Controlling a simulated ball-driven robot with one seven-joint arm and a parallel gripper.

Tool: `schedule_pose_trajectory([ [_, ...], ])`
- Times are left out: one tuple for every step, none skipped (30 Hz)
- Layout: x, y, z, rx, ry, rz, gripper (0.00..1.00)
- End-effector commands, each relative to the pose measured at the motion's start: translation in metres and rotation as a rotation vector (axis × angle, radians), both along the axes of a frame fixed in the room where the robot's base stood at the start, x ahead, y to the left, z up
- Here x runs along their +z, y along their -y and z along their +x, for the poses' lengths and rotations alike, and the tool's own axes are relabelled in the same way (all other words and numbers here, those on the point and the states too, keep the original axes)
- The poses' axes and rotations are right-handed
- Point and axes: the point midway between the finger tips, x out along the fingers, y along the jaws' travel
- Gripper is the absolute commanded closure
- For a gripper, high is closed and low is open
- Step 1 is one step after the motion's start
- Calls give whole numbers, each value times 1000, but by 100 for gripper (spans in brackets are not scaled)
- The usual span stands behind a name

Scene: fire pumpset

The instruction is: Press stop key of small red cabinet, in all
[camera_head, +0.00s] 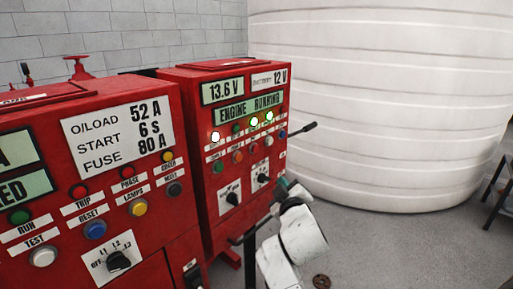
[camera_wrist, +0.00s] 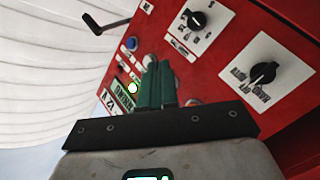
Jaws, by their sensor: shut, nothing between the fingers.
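The smaller red cabinet (camera_head: 245,200) stands in the middle of the head view, with "13.6 V", "12 V" and "ENGINE RUNNING" displays. Its lower key row has a green key (camera_head: 217,167), an orange-red key (camera_head: 237,157) and a white key (camera_head: 268,141). Labels are too small to read, so I cannot tell which is stop. My gripper (camera_head: 283,183) is beside the cabinet's right front edge, low by its knobs. In the wrist view, its green fingers (camera_wrist: 157,82) are together, empty, in front of the panel. They hide part of the key rows; a blue key (camera_wrist: 131,44) shows beside them.
A larger red cabinet (camera_head: 150,240) stands close at left with its own keys and a selector knob. A black lever (camera_head: 302,129) sticks out from the smaller cabinet's right side. A big white tank (camera_head: 390,100) stands behind.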

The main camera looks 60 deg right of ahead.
Motion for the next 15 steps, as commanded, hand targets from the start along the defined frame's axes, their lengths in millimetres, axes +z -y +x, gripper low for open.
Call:
schedule_pose_trajectory([
  [16,10,-4,-16,8,-52,100],
  [24,13,-5,-22,11,-81,100],
  [32,17,-8,-29,13,-112,100],
  [37,20,-9,-32,14,-131,100],
  [42,22,-9,-35,14,-147,100],
  [45,23,-11,-39,16,-163,100],
  [48,24,-11,-40,16,-171,100],
  [49,25,-11,-40,16,-177,100],
  [50,25,-11,-41,17,-181,100],
  [50,25,-11,-41,16,-182,100],
  [50,25,-11,-41,16,-182,100],
  [50,25,-11,-41,16,-182,100],
  [50,25,-11,-40,16,-180,100],
  [50,25,-11,-40,16,-180,100],
  [49,25,-11,-40,16,-180,100],
])
